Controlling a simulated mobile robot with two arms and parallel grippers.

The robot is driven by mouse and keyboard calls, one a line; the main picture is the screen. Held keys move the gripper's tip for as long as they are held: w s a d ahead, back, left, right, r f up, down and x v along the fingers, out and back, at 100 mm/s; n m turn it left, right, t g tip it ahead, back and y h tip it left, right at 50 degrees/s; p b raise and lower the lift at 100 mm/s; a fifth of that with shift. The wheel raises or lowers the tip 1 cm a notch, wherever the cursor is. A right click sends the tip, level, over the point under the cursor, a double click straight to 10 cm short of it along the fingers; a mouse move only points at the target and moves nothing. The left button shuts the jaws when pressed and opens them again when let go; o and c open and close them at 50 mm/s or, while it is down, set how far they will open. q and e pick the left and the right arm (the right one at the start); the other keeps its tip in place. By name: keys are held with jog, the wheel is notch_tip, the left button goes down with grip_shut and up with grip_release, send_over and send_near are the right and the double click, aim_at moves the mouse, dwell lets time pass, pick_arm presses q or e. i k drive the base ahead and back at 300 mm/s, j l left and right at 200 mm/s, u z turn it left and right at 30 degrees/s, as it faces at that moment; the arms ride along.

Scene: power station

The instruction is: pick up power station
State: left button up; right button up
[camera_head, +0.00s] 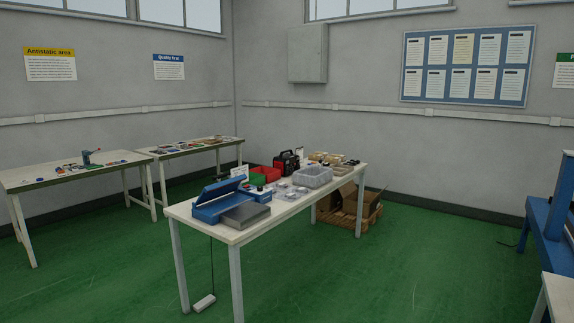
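The power station (287,161) looks to be the small black and red box with a handle on top. It stands upright near the back edge of the middle white table (186,209), between a green bin and a grey bin. Its lower part is partly hidden by things in front of it. Neither of my grippers shows in the head view.
A blue case (218,200), a grey box (245,215), red and green bins (263,175) and a grey bin (313,176) share the table. A cardboard box (366,200) lies behind it. A blue machine (548,225) stands right. Green floor (420,260) is clear between.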

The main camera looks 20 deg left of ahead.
aim_at(289, 164)
jog(key=i+z, duration=0.2)
jog(key=i, duration=1.8)
jog(key=i+u, duration=0.1)
jog(key=i, duration=0.65)
jog(key=i+l+u, duration=0.1)
jog(key=i, duration=0.6)
jog(key=i+l+u, duration=0.1)
jog(key=i, duration=0.65)
jog(key=l, duration=0.1)
